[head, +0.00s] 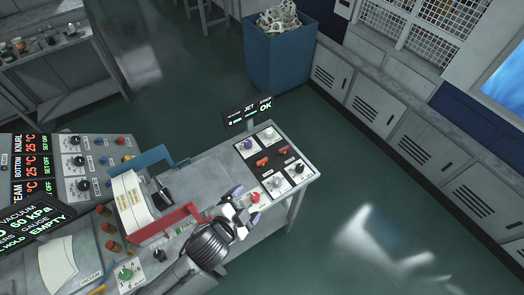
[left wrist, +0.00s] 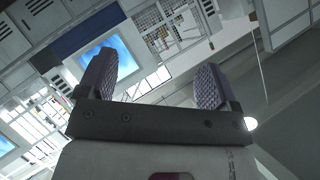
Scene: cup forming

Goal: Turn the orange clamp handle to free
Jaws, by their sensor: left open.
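On the dark control panel (head: 272,163) in the head view there are two small orange handles. One orange handle (head: 262,161) is at the left and another (head: 284,150) is a little farther right; I cannot tell which is the clamp handle, or its setting. My left gripper (head: 243,203) is over the front part of the bench, nearer than the panel and apart from both handles. In the left wrist view its two ridged fingers (left wrist: 155,72) stand wide apart with nothing between them. No handle shows in that view. My right gripper is not in view.
A red button (head: 255,197) is beside my left gripper. A lit display (head: 248,110) rises behind the panel. A blue bin (head: 281,58) is farther back. The floor right of the bench is clear.

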